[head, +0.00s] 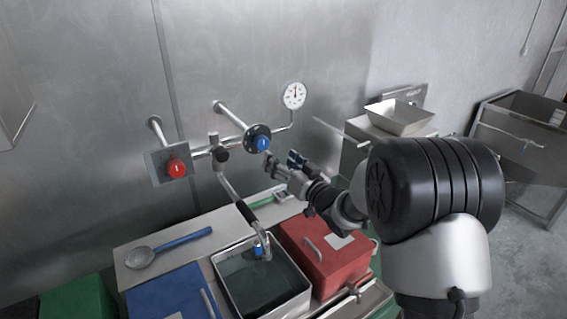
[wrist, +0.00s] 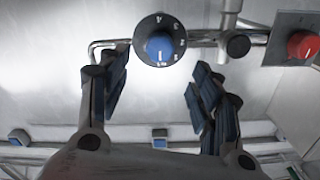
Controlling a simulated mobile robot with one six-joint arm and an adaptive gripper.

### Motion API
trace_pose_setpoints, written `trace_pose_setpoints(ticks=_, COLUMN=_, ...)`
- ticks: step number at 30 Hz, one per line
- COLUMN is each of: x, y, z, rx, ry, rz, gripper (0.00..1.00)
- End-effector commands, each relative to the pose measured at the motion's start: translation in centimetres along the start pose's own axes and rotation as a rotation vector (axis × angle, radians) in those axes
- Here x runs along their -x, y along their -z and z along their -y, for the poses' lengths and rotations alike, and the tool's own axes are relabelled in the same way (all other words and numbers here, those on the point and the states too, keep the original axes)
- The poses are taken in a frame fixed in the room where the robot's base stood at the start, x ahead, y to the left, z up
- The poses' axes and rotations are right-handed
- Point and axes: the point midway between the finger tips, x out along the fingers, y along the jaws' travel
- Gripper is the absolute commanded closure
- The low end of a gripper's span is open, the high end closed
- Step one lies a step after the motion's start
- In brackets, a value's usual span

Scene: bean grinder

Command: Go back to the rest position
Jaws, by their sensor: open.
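My gripper (head: 281,162) is in front of the metal wall, close to the blue knob (head: 261,142) and a little to its lower right in the head view. In the wrist view my gripper (wrist: 158,88) is open, with its two dark blue-padded fingers apart and nothing between them. The blue knob (wrist: 159,46) sits on a dark numbered dial just beyond the fingertips, apart from them. My arm reaches in from the right of the head view.
A red knob (head: 176,168) is at the left on a grey plate. A pressure gauge (head: 294,95) is above right. Below are a water basin (head: 218,283) with a tap, a red box (head: 318,262), a blue box (head: 165,296) and a blue-handled strainer (head: 141,257).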

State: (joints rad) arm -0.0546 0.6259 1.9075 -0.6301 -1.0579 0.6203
Motion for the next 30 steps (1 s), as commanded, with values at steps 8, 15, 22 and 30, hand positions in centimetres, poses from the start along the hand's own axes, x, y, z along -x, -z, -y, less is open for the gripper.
trace_pose_setpoints(ticks=8, x=0.7, y=0.0, z=0.1, rx=0.0, ry=0.001, rz=-0.001, gripper=0.41)
trace_pose_setpoints(ticks=15, x=1.1, y=0.6, z=-0.3, rx=0.014, ry=-0.029, rz=0.01, gripper=0.41)
trace_pose_setpoints(ticks=22, x=6.7, y=3.7, z=-2.9, rx=0.109, ry=-0.294, rz=0.148, gripper=0.41)
trace_pose_setpoints(ticks=30, x=21.5, y=2.8, z=-3.1, rx=0.112, ry=-0.617, rz=0.452, gripper=0.41)
